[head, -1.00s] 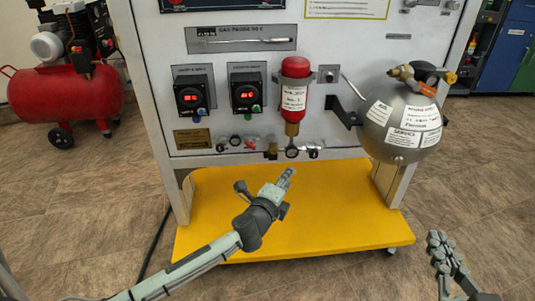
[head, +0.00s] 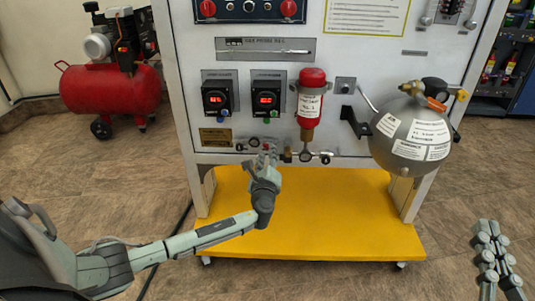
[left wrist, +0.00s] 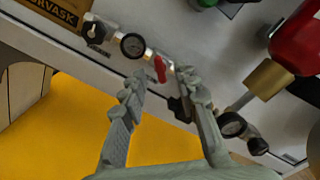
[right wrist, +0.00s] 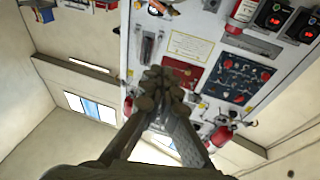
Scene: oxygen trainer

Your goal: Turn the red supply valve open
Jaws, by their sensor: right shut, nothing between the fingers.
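The red supply valve (left wrist: 160,68) is a small red lever on the pipe line along the panel's lower edge, beside a round gauge (left wrist: 133,45). My left gripper (left wrist: 161,82) is open. In the left wrist view its two fingertips lie on either side of the lever, close to it; I cannot tell whether they touch it. In the head view my left gripper (head: 267,156) is in front of the pipe line and largely hides the lever. My right gripper (head: 486,232) is shut and empty, low at the right, clear of the panel; it also shows in the right wrist view (right wrist: 160,88).
A red cylinder (head: 310,105) hangs right of the valve, and a grey sphere tank (head: 400,125) is further right. Two red digital displays (head: 267,98) are above. A yellow base plate (head: 320,225) spreads below. A red compressor (head: 110,88) stands at the left.

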